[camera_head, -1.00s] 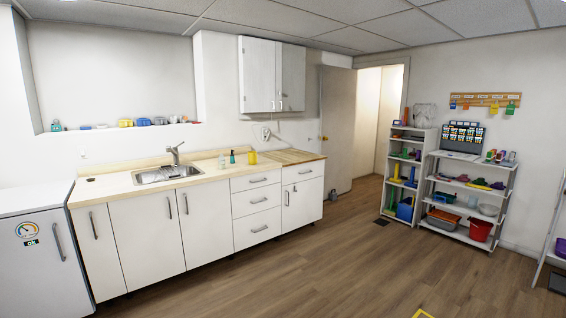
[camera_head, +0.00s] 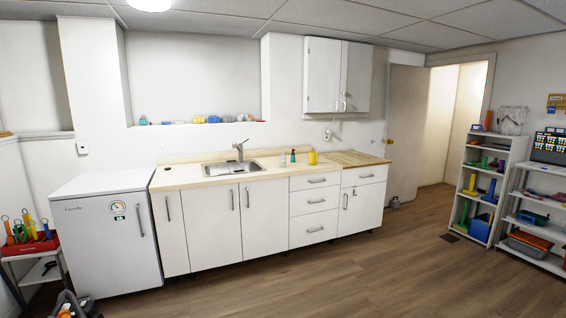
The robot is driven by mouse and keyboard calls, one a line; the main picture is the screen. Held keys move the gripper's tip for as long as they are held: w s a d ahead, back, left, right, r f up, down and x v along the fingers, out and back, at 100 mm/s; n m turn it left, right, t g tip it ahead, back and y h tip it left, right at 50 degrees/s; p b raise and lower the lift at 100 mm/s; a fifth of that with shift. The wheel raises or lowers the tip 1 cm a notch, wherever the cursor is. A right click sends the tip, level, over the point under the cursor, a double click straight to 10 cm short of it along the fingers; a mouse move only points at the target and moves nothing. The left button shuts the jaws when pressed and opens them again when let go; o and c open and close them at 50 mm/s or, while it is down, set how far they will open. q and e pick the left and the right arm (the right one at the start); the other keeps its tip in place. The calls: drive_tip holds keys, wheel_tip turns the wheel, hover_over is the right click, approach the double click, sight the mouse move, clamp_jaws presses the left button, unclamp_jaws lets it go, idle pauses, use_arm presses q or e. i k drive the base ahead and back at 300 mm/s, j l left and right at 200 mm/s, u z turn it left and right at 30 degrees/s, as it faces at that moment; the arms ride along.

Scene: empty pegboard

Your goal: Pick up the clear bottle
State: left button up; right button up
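A small pale, see-through bottle (camera_head: 282,160) stands upright on the wooden counter (camera_head: 222,180), right of the sink. It is small at this distance and looks like the clear bottle. A dark green bottle (camera_head: 293,156) stands close on its right, and a yellow cup (camera_head: 313,158) is further right. Neither of my grippers shows in the head view.
A white fridge (camera_head: 107,240) stands left of the white cabinets (camera_head: 214,228). A red rack (camera_head: 30,246) of coloured tools sits on a small stand at far left. Shelves (camera_head: 478,190) stand at right by the open door (camera_head: 406,130). The wood floor (camera_head: 350,280) ahead is mostly clear.

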sight(282, 157)
drive_tip(key=i+j+u, duration=0.3)
drive_tip(key=i, duration=0.5)
drive_tip(key=i+u, duration=0.35)
drive_tip(key=i, duration=1.95)
drive_tip(key=i+z, duration=0.1)
drive_tip(key=i, duration=1.4)
